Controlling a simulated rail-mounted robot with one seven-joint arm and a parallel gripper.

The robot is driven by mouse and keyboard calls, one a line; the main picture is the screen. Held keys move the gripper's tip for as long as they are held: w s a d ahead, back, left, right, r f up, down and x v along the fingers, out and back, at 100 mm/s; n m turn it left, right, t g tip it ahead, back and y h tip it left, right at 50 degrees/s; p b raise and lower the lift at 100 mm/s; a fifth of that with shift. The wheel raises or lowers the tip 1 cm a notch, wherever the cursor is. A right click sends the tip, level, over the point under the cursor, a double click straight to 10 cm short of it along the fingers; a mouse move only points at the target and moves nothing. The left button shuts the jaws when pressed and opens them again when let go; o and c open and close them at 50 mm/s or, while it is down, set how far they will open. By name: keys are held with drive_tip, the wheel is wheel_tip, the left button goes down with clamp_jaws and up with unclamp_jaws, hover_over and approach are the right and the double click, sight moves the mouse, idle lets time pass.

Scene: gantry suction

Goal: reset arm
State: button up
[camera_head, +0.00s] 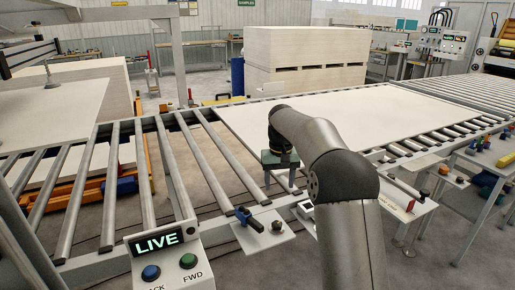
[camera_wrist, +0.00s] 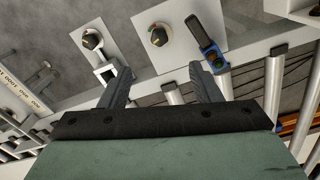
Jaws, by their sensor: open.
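My arm reaches forward from the bottom of the head view and bends over the conveyor's near edge. My gripper (camera_head: 280,160) hangs there, mostly behind the arm, beside the near edge of a large pale board (camera_head: 350,108). In the wrist view my gripper (camera_wrist: 160,72) shows two dark fingers spread apart with nothing between them. Below the fingers in that view are a round knob (camera_wrist: 158,36) on a pale plate, a second knob (camera_wrist: 92,40), and a blue-and-black handle (camera_wrist: 210,52).
A roller conveyor (camera_head: 178,165) runs across the scene. A LIVE display (camera_head: 159,241) with a green FWD button (camera_head: 188,261) and a blue button (camera_head: 151,272) stands at the near left. A small side table (camera_head: 480,170) holds coloured knobs at right. Board stacks (camera_head: 305,60) stand behind.

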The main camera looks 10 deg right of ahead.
drive_tip(key=s+r, duration=0.3)
drive_tip(key=s, duration=1.6)
drive_tip(key=s+f, duration=0.4)
drive_tip(key=s, duration=0.6)
drive_tip(key=s+f, duration=0.4)
drive_tip(key=s, duration=0.7)
drive_tip(key=shift+s+a, duration=0.2)
